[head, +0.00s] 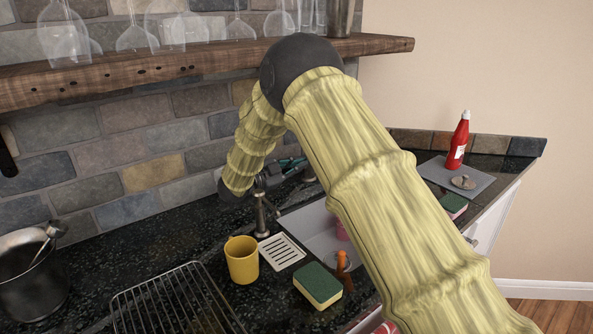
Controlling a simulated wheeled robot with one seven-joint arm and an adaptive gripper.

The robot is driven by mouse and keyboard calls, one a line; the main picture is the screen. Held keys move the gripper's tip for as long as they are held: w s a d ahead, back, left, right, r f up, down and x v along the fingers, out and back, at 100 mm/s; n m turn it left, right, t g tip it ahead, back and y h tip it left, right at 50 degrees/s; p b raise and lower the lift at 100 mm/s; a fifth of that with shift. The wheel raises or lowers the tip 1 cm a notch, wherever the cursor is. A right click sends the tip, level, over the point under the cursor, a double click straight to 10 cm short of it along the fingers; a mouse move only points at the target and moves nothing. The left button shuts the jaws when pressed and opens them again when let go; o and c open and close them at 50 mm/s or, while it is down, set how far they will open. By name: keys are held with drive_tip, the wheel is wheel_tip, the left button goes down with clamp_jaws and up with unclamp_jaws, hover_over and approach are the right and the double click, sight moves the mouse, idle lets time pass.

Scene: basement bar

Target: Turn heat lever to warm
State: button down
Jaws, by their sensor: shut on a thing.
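The dark metal faucet post (262,215) stands at the back edge of the sink (310,228). My arm crosses the head view, bends down behind the counter's middle and ends beside the faucet. My gripper (288,166), dark with teal parts, is partly visible just right of the faucet's top. It is shut on what seems to be the faucet's heat lever. The fingertips, the lever and the contact are hidden by my arm, so the lever's angle cannot be told.
A yellow mug (242,260), a slotted white dish (281,252), a sponge (318,285) and an orange-handled brush (343,264) surround the sink's near left. A wire rack (172,300) and a pot (28,275) lie left. A red bottle (459,140) stands right. A glass-laden shelf (120,80) overhangs.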

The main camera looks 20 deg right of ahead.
drive_tip(key=shift+s+a+f+m+b, duration=0.1)
drive_tip(key=shift+f+m+b, duration=0.2)
drive_tip(key=shift+m, duration=0.1)
drive_tip(key=c, duration=1.6)
unclamp_jaws()
drive_tip(key=shift+r, duration=0.1)
drive_tip(key=v, duration=1.2)
drive_tip(key=shift+c, duration=0.2)
